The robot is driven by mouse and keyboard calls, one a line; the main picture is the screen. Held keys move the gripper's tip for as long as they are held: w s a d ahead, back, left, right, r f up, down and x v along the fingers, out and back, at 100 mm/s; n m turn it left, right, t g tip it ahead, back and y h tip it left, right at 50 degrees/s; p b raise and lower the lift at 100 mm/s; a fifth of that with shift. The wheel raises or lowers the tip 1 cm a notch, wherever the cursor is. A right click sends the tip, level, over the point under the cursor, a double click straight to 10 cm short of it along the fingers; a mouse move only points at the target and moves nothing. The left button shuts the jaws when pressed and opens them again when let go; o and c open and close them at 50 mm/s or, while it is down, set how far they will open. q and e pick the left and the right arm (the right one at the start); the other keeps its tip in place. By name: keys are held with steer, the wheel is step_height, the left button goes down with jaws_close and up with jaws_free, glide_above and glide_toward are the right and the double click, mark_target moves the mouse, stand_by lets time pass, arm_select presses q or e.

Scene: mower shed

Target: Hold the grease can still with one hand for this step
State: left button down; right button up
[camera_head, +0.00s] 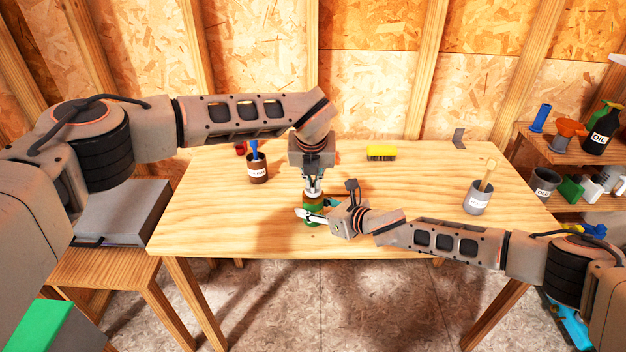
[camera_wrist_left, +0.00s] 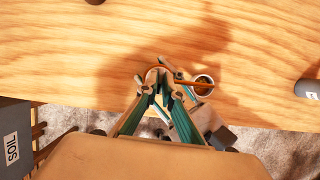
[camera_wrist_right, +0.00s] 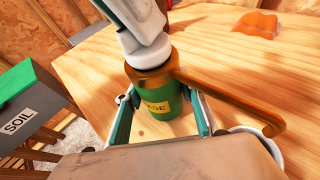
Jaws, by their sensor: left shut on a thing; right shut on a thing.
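The green grease can (camera_wrist_right: 172,105) stands upright on the table, with a yellow label partly hidden. It also shows in the head view (camera_head: 310,221), mostly covered by my grippers. Its copper-orange lid (camera_wrist_right: 150,77) has a long arm reaching to the right in the right wrist view. My left gripper (camera_head: 313,185) points down from above and is shut at the lid's top; its tips meet there in the left wrist view (camera_wrist_left: 157,88). My right gripper (camera_head: 309,216) comes in low from the right. Its fingers (camera_wrist_right: 163,118) are shut on the can body, one on each side.
The wooden table (camera_head: 220,215) holds a brown pot (camera_head: 257,172) with a blue handle, a yellow block (camera_head: 381,153) and a grey pot (camera_head: 477,198) with a brush. A shelf (camera_head: 545,150) with bottles stands at the right. The table between the can and grey pot is crossed by my right arm.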

arm_select(q)
steer(key=shift+m, duration=0.4)
steer(key=m, duration=0.1)
steer(key=m+h, duration=0.1)
steer(key=m, duration=0.1)
steer(key=shift+a+m+h, duration=0.2)
steer(key=shift+m+h, duration=0.1)
steer(key=m, duration=0.2)
steer(key=m+g+h, duration=0.1)
steer(key=m, duration=0.1)
steer(key=shift+w+h, duration=0.1)
steer(key=shift+h, duration=0.2)
steer(key=m+g, duration=0.1)
steer(key=m, duration=0.4)
steer(key=shift+w+a+g+h, duration=0.1)
steer(key=shift+w+g+h, duration=0.05)
steer(key=shift+g+h, duration=0.25)
steer(key=shift+m+g, duration=0.7)
steer(key=shift+m, duration=1.1)
steer(key=c, duration=2.5)
jaws_free()
